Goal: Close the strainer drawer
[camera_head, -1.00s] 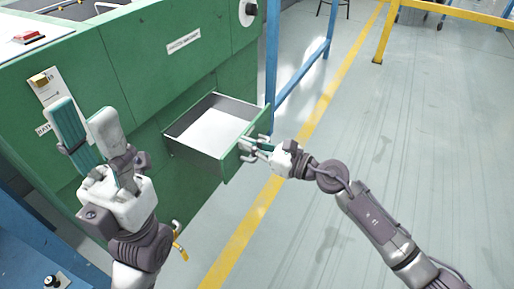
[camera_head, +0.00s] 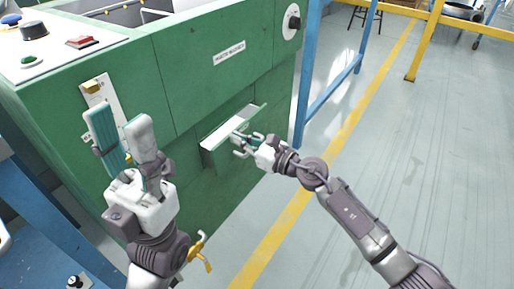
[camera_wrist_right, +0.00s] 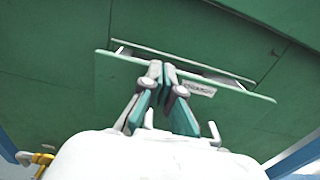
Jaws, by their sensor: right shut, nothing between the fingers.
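The strainer drawer (camera_head: 221,130) is in the green machine's side, mostly pushed in, with a narrow strip of its pale interior showing above its front. In the right wrist view, the green drawer front (camera_wrist_right: 122,78) stands slightly out from the machine, with a thin gap along its edge and a small label. My right gripper (camera_head: 241,142) is at the outer face of the drawer front. In the wrist view its fingertips (camera_wrist_right: 161,72) are together against or very near the panel, holding nothing. My left gripper (camera_head: 121,122) is raised, open and empty, left of the drawer.
The green machine (camera_head: 193,84) fills the left side, with buttons on top and a dial at its upper right. A blue post (camera_head: 306,75) stands right of the drawer. A yellow hook-like part (camera_head: 200,252) is low by the left arm. The floor at right is mostly clear.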

